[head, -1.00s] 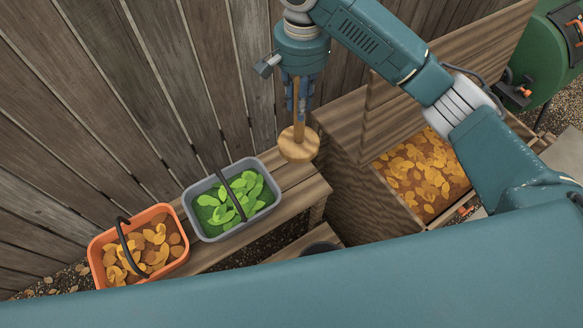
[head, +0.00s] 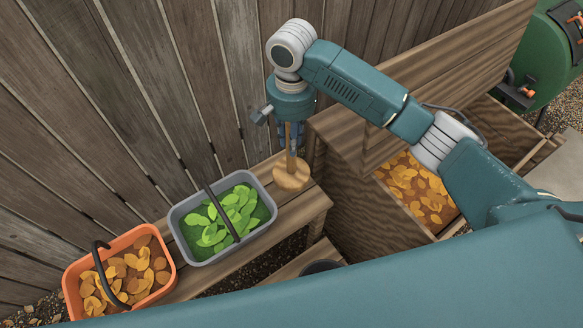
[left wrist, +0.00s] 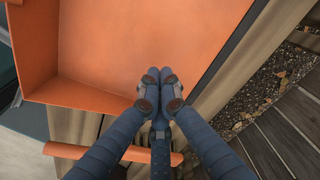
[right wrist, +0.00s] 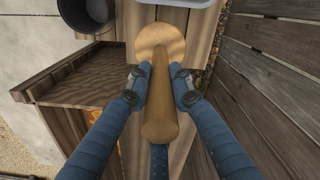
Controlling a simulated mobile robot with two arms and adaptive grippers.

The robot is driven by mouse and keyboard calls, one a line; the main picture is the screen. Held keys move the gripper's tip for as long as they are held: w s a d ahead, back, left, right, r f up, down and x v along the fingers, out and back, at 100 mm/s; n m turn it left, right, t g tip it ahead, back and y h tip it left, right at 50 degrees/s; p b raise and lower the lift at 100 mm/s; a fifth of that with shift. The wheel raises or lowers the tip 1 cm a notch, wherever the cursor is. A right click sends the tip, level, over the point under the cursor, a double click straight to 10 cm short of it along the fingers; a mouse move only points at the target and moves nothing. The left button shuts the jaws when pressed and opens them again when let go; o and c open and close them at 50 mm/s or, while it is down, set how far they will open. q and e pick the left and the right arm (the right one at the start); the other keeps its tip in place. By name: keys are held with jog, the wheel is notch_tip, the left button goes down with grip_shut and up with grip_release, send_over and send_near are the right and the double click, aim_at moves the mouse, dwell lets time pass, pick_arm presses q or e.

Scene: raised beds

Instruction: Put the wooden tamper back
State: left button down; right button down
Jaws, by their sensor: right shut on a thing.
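The wooden tamper (head: 291,176) has a round disc at the bottom of a straight handle. My right gripper (head: 290,137) is shut on its handle and holds it upright, disc down, over the right end of the wooden bench (head: 300,212). I cannot tell whether the disc touches the bench top. In the right wrist view the handle (right wrist: 160,118) stands between the fingers (right wrist: 160,88), with the disc beyond. My left gripper (left wrist: 160,82) shows only in the left wrist view, fingertips together, nothing seen between them, in front of an orange surface (left wrist: 130,50).
A grey basket (head: 190,250) of green leaves and an orange basket (head: 70,292) of brown leaves stand left of the tamper. A wooden bin (head: 345,205) with leaves is on the right. A plank fence (head: 150,90) rises behind. A dark bucket (right wrist: 88,12) stands lower down.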

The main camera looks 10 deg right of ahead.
aim_at(292, 166)
notch_tip(292, 166, down, 11)
jog(key=shift+w+f, duration=0.1)
jog(key=shift+f, duration=0.1)
dwell(0.3)
jog(key=c, duration=1.5)
grip_release()
jog(key=shift+f, duration=0.1)
jog(key=shift+c, duration=0.2)
notch_tip(292, 166, up, 12)
jog(key=shift+r, duration=0.2)
